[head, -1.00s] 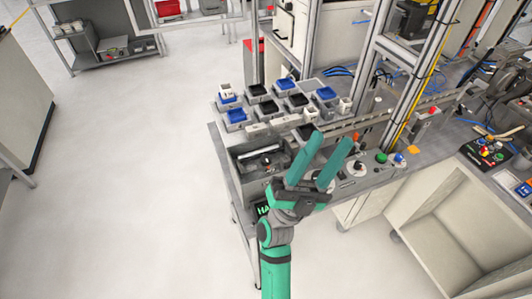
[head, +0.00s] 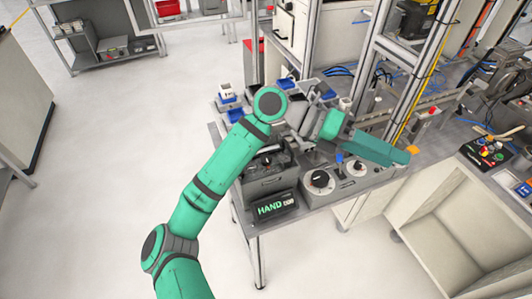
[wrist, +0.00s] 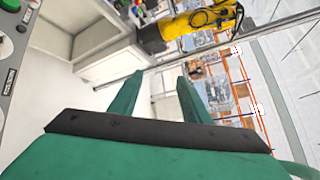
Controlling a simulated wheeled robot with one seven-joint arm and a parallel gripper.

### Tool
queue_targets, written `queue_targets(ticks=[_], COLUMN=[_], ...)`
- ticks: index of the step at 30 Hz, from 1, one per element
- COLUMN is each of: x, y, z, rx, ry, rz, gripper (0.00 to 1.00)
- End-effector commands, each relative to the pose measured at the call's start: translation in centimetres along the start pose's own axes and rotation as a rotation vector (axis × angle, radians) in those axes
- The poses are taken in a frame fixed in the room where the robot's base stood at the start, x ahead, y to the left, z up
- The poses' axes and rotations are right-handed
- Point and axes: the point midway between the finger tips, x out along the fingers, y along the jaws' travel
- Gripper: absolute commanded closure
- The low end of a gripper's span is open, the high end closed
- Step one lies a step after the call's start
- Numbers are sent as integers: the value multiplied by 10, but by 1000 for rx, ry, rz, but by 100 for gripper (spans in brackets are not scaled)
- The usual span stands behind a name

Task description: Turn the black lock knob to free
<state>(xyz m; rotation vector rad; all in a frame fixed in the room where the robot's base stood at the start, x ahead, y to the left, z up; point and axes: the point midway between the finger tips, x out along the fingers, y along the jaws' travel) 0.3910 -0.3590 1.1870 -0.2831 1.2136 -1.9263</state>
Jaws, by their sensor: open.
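A round white dial with a black knob (head: 320,180) sits on the front of the grey bench, right of the HAND display. A second dial with a dark knob (head: 359,168) is just to its right. The labels are too small to tell which is the lock knob. My gripper (head: 404,156) is above the bench's right part, its green fingers pointing right and seen edge-on. It is apart from both dials. In the wrist view my gripper (wrist: 158,84) has its fingers apart with nothing between them. No black knob shows clearly in the wrist view.
A grey box (head: 265,182) and the lit HAND display (head: 275,208) stand at the bench's left front. A vertical metal post (head: 362,75) rises behind the gripper.

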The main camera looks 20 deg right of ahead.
Motion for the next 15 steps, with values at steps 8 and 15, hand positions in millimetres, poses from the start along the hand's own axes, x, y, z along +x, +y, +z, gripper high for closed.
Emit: queue_targets(ticks=[8, 15], x=[-51, -134], y=[59, 92], z=[-10, -17], rx=[-43, -125], ry=[222, 379], rz=[430, 811], gripper=[57, 57])
